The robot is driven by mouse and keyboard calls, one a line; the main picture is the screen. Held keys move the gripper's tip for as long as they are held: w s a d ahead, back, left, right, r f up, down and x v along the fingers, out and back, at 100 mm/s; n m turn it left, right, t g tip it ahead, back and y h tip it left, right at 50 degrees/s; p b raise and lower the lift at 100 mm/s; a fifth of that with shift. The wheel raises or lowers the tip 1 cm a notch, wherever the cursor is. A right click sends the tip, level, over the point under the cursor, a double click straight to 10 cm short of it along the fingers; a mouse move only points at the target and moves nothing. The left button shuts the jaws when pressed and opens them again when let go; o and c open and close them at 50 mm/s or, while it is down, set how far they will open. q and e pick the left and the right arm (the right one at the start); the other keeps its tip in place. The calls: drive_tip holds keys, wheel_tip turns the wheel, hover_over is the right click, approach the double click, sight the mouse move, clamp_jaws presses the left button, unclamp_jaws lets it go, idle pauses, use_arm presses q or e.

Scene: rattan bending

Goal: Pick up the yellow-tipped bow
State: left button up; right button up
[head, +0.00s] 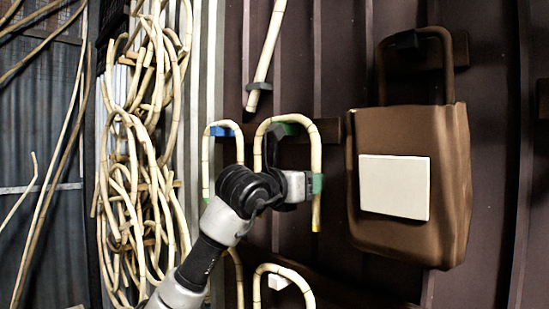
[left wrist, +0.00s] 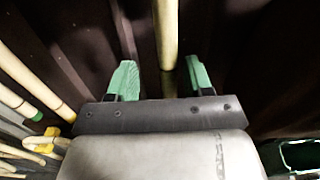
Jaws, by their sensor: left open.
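The yellow-tipped bow (head: 314,150) is a pale rattan arch hanging on the dark panelled wall in the head view. Its yellow end (head: 316,226) points down on the right leg. My left gripper (head: 316,183), with green fingertips, is at that right leg, a little above the yellow end. In the left wrist view, my open left gripper (left wrist: 161,78) has a pale rattan length (left wrist: 165,35) showing between its green fingers; whether they touch it cannot be told. My left arm hides part of the bow's left leg. My right gripper is not in view.
Another bow (head: 205,160) hangs just left by a blue holder (head: 222,130). A lower bow (head: 285,269) hangs below. A straight cane (head: 268,45) is above. A brown bag (head: 455,175) hangs at right; coiled rattan (head: 135,200) crowds the left.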

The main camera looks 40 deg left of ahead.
use_arm(q)
drive_tip(key=w+p, duration=0.1)
drive_tip(key=w, duration=0.1)
drive_tip(key=w+d+p, duration=0.1)
drive_tip(key=w, duration=0.1)
drive_tip(key=shift+w+d+r, duration=0.1)
drive_tip(key=shift+w, duration=0.15)
drive_tip(key=shift+s, duration=0.15)
drive_tip(key=shift+c, duration=0.5)
drive_tip(key=shift+s, duration=0.1)
drive_tip(key=c, duration=0.5)
clamp_jaws()
drive_tip(key=shift+r, duration=0.15)
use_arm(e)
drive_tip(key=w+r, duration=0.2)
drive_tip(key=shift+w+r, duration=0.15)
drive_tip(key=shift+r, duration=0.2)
